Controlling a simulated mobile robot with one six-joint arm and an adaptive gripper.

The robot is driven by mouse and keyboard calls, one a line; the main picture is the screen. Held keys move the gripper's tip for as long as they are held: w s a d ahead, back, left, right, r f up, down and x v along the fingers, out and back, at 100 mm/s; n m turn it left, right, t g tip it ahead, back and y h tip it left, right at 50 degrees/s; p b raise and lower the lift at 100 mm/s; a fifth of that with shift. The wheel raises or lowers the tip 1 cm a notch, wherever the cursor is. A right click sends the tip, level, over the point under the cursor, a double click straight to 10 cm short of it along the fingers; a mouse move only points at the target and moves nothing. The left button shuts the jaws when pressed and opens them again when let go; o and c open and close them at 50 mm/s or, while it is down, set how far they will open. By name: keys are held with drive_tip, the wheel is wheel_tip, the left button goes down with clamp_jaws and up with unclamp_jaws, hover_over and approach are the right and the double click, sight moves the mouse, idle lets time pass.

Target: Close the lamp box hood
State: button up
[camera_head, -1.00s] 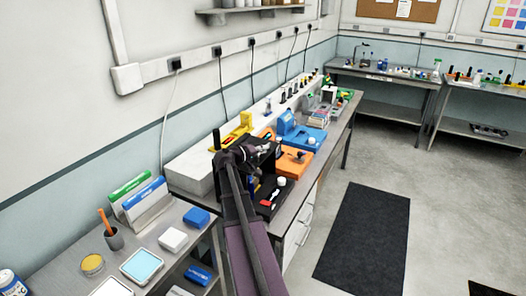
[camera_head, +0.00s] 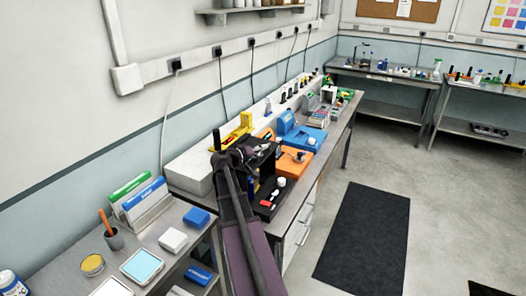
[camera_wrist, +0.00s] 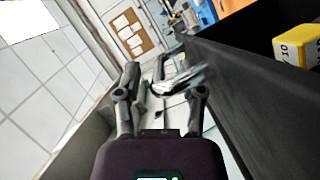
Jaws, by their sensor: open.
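The lamp box is the black box on the long bench, just beyond my arm in the head view. Its black base (camera_head: 268,211) carries a red item and a white round piece. A dark upright part, seemingly the raised hood (camera_head: 264,163), stands behind the base, partly hidden by my arm. My gripper (camera_wrist: 162,80) is open, with nothing seen between its fingers. In the wrist view a large dark panel (camera_wrist: 245,85), seemingly part of the lamp box, runs close along the right of the fingers. I cannot tell whether they touch it.
A yellow block (camera_wrist: 296,46) marked 10 shows beyond the dark panel. An orange unit (camera_head: 293,163) and a blue device (camera_head: 303,137) stand farther along the bench. A side table at lower left holds a white box (camera_head: 173,240) and files.

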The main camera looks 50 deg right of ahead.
drive_tip(key=p+v, duration=0.3)
drive_tip(key=v, duration=1.1)
drive_tip(key=shift+s+a+r, duration=0.2)
drive_tip(key=shift+r, duration=0.1)
idle(1.4)
idle(0.6)
drive_tip(key=s+a+f+n+t+y, duration=0.15)
drive_tip(key=a+f+y, duration=0.35)
drive_tip(key=a, duration=0.5)
drive_tip(key=a+f+n+t+y, duration=0.1)
drive_tip(key=a+f+n+y, duration=0.15)
drive_tip(key=a+f, duration=0.55)
drive_tip(key=s+a+f+n+y, duration=0.1)
drive_tip(key=a+y, duration=0.3)
drive_tip(key=a, duration=0.7)
drive_tip(key=s+a+f+n+y, duration=0.1)
drive_tip(key=s+a+y, duration=0.2)
drive_tip(key=a, duration=0.8)
drive_tip(key=shift+s+n+y, duration=0.2)
drive_tip(key=shift+n+y, duration=0.1)
drive_tip(key=shift+y, duration=0.25)
